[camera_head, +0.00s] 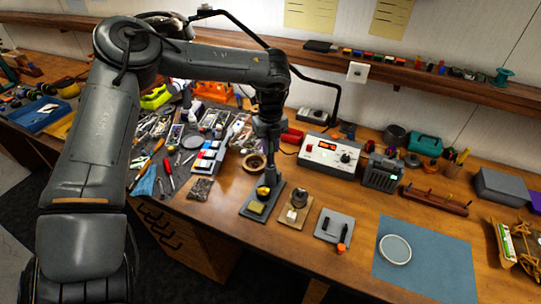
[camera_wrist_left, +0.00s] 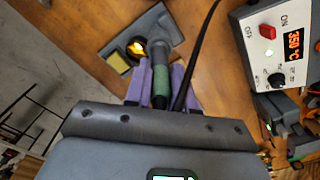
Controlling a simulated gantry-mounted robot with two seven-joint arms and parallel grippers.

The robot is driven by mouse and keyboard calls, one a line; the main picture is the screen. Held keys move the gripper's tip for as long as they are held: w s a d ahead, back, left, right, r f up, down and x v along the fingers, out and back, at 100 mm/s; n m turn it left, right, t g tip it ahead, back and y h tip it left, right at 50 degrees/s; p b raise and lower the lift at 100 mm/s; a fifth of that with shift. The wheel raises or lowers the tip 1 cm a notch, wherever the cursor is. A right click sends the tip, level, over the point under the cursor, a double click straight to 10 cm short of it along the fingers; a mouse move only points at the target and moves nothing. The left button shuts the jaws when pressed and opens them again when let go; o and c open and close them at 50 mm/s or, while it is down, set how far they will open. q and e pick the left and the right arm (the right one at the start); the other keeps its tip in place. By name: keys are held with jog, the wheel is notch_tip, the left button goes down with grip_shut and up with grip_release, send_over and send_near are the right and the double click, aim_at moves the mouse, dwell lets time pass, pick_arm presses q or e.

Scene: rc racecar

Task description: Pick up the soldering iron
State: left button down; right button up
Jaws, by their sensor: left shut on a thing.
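The soldering iron (camera_wrist_left: 161,86) has a green and dark handle, which shows between the purple fingers of my left gripper (camera_wrist_left: 160,84) in the left wrist view. My left gripper also shows in the head view (camera_head: 268,160), pointing down over the soldering stand (camera_head: 248,206), and is shut on the handle. The stand also shows in the left wrist view (camera_wrist_left: 165,24); it holds a brass tip cleaner (camera_wrist_left: 137,48) and a yellow sponge (camera_wrist_left: 115,61). The iron's tip is hidden, and I cannot tell whether it still sits in the holder. My right gripper is not in view.
A black cable (camera_wrist_left: 204,48) runs up beside the handle. The soldering station (camera_head: 330,156) reads 350 °C, right of my gripper. A small wooden-based holder (camera_head: 297,210) and a grey tray (camera_head: 334,227) stand right of the stand. Tools crowd the left; a blue mat (camera_head: 440,262) lies right.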

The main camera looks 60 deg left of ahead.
pick_arm(q)
jog(key=shift+r, duration=0.15)
jog(key=shift+r, duration=0.5)
notch_tip(320, 180, up, 27)
jog(key=p, duration=0.6)
jog(key=shift+p, duration=0.3)
jog(key=shift+f, duration=0.15)
